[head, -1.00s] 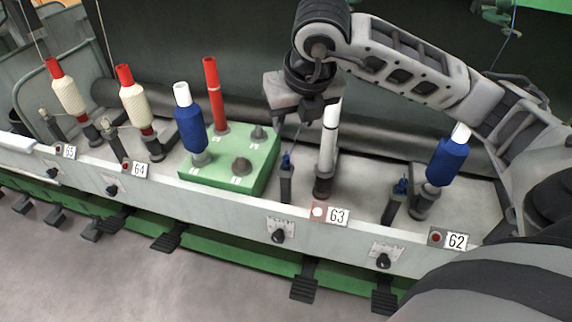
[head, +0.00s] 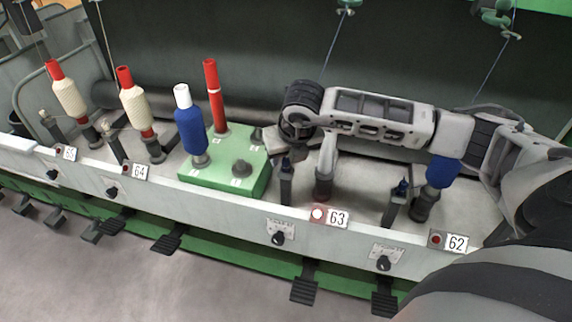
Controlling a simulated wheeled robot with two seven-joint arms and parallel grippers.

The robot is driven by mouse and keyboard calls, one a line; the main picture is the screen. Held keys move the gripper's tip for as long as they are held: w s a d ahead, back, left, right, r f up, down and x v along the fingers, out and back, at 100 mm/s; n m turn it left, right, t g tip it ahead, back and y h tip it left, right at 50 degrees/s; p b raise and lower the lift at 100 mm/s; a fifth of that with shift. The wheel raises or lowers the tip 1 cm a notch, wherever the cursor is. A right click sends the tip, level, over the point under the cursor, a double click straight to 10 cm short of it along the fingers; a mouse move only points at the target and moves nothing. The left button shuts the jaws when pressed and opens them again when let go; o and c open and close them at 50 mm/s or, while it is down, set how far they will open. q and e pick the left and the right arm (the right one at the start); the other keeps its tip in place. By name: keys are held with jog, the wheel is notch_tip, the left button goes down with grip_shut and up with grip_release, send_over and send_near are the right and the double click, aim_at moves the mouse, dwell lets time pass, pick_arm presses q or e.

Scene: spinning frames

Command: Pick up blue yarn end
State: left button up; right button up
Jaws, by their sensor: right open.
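A small blue yarn end (head: 286,163) shows at the top of the dark post (head: 286,187) left of the spindle at station 63. My right gripper (head: 283,150) is low, right at the top of this post; its fingers are small and partly merge with the post. It is open, and I cannot tell whether the yarn lies between the fingers. The white tube (head: 325,168) at station 63 stands just right of it, its upper part hidden by my right arm. My left gripper is not in view.
A green block (head: 225,178) left of the gripper carries a blue bobbin (head: 190,128) and a red tube (head: 214,95). Cream bobbins stand at left.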

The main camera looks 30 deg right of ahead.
jog(key=shift+w+f, duration=0.15)
jog(key=shift+f, duration=0.2)
jog(key=c, duration=0.8)
jog(key=shift+r, duration=0.15)
